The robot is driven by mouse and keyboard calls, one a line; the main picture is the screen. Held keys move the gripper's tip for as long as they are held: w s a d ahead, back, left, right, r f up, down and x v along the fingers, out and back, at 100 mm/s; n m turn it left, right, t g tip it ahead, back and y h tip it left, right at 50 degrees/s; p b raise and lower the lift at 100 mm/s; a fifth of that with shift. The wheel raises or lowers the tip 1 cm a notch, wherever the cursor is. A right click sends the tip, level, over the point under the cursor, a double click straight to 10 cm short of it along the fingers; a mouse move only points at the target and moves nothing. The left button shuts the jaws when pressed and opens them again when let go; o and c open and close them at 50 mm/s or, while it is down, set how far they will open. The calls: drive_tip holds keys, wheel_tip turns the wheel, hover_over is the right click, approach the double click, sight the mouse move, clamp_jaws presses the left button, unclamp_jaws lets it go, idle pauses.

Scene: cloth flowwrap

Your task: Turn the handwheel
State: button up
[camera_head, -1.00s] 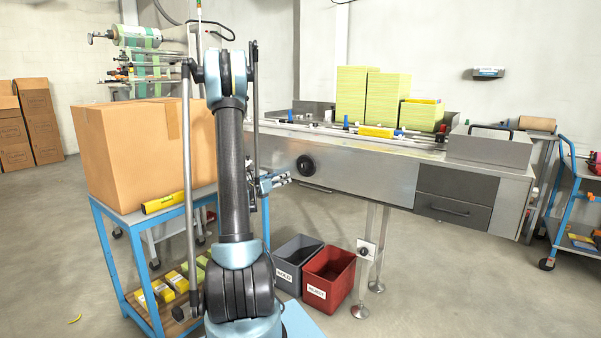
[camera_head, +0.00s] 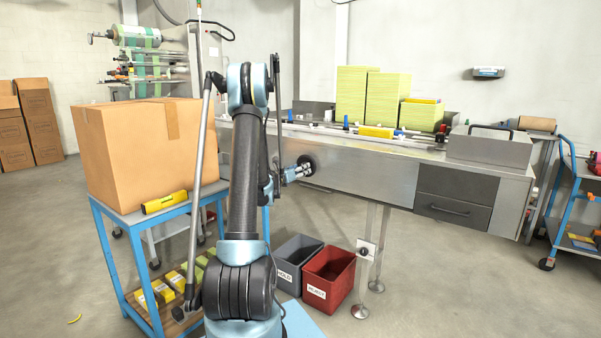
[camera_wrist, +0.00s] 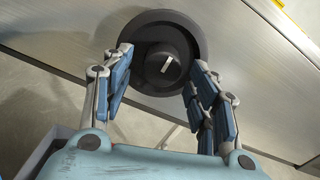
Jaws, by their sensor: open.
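The handwheel (camera_head: 309,163) is a round black wheel on the steel side panel of the machine. In the wrist view the handwheel (camera_wrist: 153,20) fills the upper middle, with a dark hub that carries a light bar mark. My gripper (camera_head: 302,171) is at the wheel's front in the head view and covers part of it. In the wrist view my gripper (camera_wrist: 160,72) is open, with its blue-padded fingers on the left and right of the hub. The fingertips overlap the wheel's lower face in the picture; I cannot tell if they touch it.
The steel machine (camera_head: 370,182) carries green-yellow stacks on top. A grey bin (camera_head: 288,275) and a red bin (camera_head: 325,285) stand on the floor below. A blue cart (camera_head: 118,240) with a large cardboard box (camera_head: 130,160) is at left.

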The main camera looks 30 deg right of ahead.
drive_tip(key=shift+x, duration=0.75)
drive_tip(key=shift+c, duration=0.3)
drive_tip(key=c, duration=1)
